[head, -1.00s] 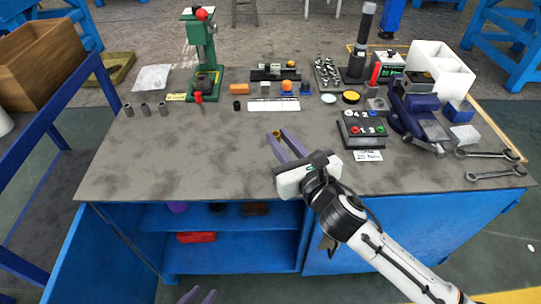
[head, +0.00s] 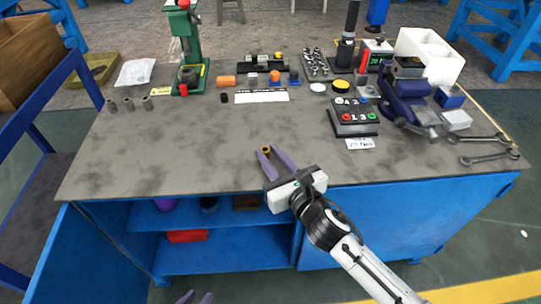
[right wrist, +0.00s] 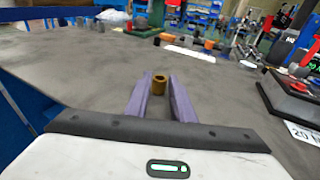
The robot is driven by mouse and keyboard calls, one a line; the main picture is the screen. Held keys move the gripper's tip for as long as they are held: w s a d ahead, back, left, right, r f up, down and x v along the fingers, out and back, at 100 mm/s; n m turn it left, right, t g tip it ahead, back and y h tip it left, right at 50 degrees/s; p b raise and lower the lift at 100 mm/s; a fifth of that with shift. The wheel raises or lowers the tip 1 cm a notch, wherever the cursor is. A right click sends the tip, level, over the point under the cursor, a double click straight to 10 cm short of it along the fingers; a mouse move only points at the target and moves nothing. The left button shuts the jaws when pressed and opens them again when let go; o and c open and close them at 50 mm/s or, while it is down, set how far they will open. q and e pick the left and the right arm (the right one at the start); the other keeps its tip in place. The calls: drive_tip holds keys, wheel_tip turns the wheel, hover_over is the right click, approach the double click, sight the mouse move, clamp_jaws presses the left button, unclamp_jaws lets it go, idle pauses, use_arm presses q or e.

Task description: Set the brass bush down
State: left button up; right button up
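The small brass bush (head: 266,149) is upright between the fingertips of my right gripper (head: 268,151), over the front middle of the grey bench top (head: 180,150). In the right wrist view the brass bush (right wrist: 159,85) sits between the two purple fingertips (right wrist: 159,82), which are against its sides. I cannot tell whether its underside touches the bench. My left gripper (head: 198,297) is at the bottom edge of the head view, low in front of the bench, with its fingers apart and nothing between them.
A white strip (head: 262,95) and a black bush (head: 224,98) lie behind. Several grey bushes (head: 128,104) stand at the left. A green press (head: 187,50) is at the back; a control box (head: 354,117) and wrenches (head: 485,148) are right. The bench middle is clear.

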drive_tip(key=shift+o, duration=1.4)
drive_tip(key=shift+r, duration=0.15)
drive_tip(key=p+v, duration=0.1)
drive_tip(key=v, duration=1.1)
drive_tip(key=s+d+f+n+g+h, duration=0.1)
drive_tip(key=s+f+n, duration=0.4)
drive_tip(key=n, duration=0.6)
drive_tip(key=s+d+f+n+g+h, duration=0.1)
drive_tip(key=s+d+f+n+g, duration=0.2)
drive_tip(key=n, duration=0.8)
drive_tip(key=s+d+f+n+g+h, duration=0.1)
drive_tip(key=s+d+f+n+g, duration=0.1)
drive_tip(key=s+f+n, duration=0.5)
wheel_tip(320, 180, down, 4)
drive_tip(key=n, duration=0.4)
drive_tip(key=shift+s+d+n, duration=0.35)
drive_tip(key=shift+s+n, duration=0.05)
